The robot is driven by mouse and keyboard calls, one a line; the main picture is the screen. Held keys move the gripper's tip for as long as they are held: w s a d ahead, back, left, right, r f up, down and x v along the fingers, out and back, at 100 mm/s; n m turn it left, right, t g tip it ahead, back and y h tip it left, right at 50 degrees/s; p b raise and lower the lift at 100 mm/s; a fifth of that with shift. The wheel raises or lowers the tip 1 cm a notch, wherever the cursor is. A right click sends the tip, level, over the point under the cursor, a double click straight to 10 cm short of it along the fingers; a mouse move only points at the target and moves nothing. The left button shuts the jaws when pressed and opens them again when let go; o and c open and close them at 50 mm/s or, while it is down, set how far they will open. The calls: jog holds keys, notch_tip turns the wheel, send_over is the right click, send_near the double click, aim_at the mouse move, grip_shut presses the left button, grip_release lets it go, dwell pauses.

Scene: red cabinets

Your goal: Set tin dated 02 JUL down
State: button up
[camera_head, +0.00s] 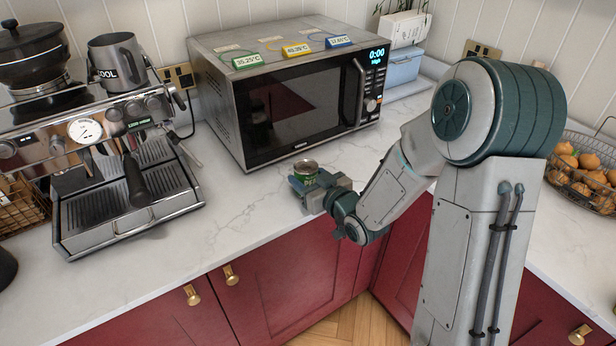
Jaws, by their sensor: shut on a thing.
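A small green tin (306,170) with a metallic top sits in the jaws of my gripper (304,179), in front of the microwave and over the white counter. My gripper is shut on it, and its fingers hide the lower part of the tin. The tin looks upright. I cannot read a date on it from here. Whether its base touches the counter (235,215) or hangs a little above cannot be told.
A microwave (300,100) with coloured temperature tags stands behind the tin. An espresso machine (120,160) with a grey mug (118,60) is at left. A wire basket of round fruit (585,175) is at right. The counter left of my gripper is clear.

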jog(key=shift+f, duration=0.15)
jog(key=o, duration=1.1)
jog(key=shift+c, duration=0.2)
